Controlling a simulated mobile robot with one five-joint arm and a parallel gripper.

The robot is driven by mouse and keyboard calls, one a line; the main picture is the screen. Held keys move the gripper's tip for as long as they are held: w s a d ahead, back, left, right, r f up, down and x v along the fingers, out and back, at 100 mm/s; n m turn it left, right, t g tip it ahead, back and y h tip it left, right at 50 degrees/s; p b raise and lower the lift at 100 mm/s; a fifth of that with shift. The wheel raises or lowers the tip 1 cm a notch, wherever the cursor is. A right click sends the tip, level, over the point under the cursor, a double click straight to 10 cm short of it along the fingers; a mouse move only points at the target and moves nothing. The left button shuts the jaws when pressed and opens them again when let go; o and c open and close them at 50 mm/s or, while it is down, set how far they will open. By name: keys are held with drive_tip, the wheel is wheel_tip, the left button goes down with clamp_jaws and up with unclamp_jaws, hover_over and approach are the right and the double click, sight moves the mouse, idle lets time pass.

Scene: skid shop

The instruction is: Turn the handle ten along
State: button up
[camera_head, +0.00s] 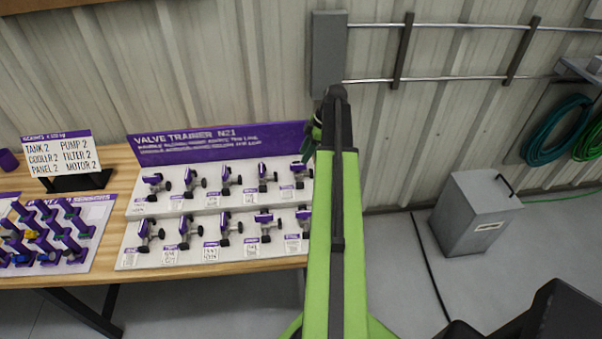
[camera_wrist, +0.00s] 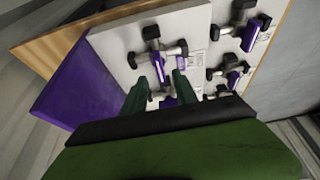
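The valve trainer board (camera_head: 190,205) lies on the wooden bench, with two rows of small valves with purple handles. Its labels are too small to read, so I cannot tell which is handle ten. My gripper (camera_head: 314,138) is at the board's upper right end, partly hidden by my arm. In the wrist view my gripper (camera_wrist: 160,80) has its two dark green fingers apart, on either side of the end valve (camera_wrist: 157,60) of the row nearest the purple header. I cannot tell whether they touch it. Another end valve (camera_wrist: 245,38) sits in the other row.
The purple header (camera_head: 220,141) stands behind the valves. A sign (camera_head: 60,153) and a second board (camera_head: 90,212) are at left on the bench (camera_head: 220,278). A grey box (camera_head: 325,50) and pipes are on the wall. A grey bin (camera_head: 475,215) stands on the floor at right.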

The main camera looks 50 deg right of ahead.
sight(299, 164)
drive_tip(key=b+x, duration=0.3)
drive_tip(key=x, duration=0.2)
drive_tip(key=shift+f+b, duration=0.3)
drive_tip(key=shift+r, duration=0.1)
drive_tip(key=shift+c, duration=0.4)
clamp_jaws()
